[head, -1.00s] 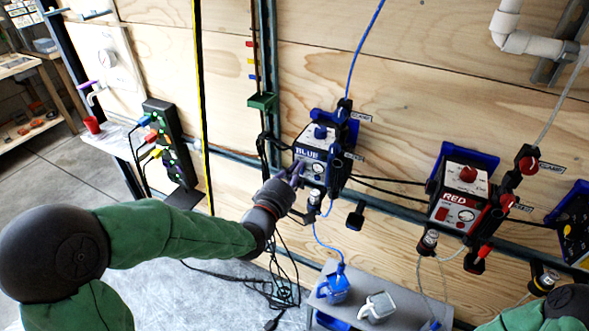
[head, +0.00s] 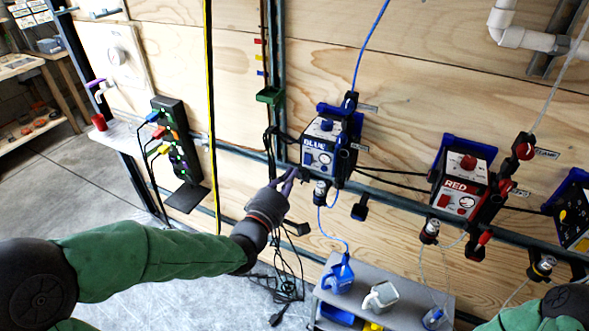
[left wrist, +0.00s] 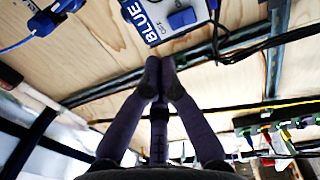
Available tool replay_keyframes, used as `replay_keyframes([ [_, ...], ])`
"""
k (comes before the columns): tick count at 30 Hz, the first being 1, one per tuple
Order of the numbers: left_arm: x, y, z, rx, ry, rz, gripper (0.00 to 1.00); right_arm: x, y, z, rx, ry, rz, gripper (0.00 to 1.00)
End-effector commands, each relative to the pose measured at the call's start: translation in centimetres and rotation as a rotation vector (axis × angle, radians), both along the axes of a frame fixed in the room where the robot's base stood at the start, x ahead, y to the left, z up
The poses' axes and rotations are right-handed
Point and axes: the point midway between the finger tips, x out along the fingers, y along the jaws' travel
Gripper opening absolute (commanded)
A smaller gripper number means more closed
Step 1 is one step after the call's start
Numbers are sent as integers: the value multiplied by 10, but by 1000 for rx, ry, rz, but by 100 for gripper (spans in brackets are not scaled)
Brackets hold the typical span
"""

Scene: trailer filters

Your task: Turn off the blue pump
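The blue pump (head: 322,158) is a dark box on the wall rail. Its white and blue front is marked BLUE, and a blue knob (head: 326,124) sits on top. My left gripper (head: 287,178) is just below and left of the pump, apart from its front. In the left wrist view, the fingertips (left wrist: 160,66) are together with nothing seen between them. The pump's labelled panel (left wrist: 150,25) is beyond them at the top. A switch's on or off state is too small to read. My right gripper is out of view.
A red pump (head: 463,188) is to the right on the same rail (head: 400,208). A power strip (head: 175,140) with coloured plugs is at the left. Black cables hang near my left gripper. A grey cart (head: 385,275) with jugs stands below.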

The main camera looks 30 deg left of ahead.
Motion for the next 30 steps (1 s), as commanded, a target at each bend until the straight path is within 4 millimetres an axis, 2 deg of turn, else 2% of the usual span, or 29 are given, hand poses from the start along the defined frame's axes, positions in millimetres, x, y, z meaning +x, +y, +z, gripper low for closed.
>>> replay_keyframes([
  [6, -34, 0, 6, 2, 0, 1, 0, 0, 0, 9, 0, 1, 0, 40],
  [12, -52, 1, 7, 1, -1, 1, 0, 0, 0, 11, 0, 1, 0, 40],
  [30, -56, 0, 7, 0, 0, 0, 0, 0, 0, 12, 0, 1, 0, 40],
])
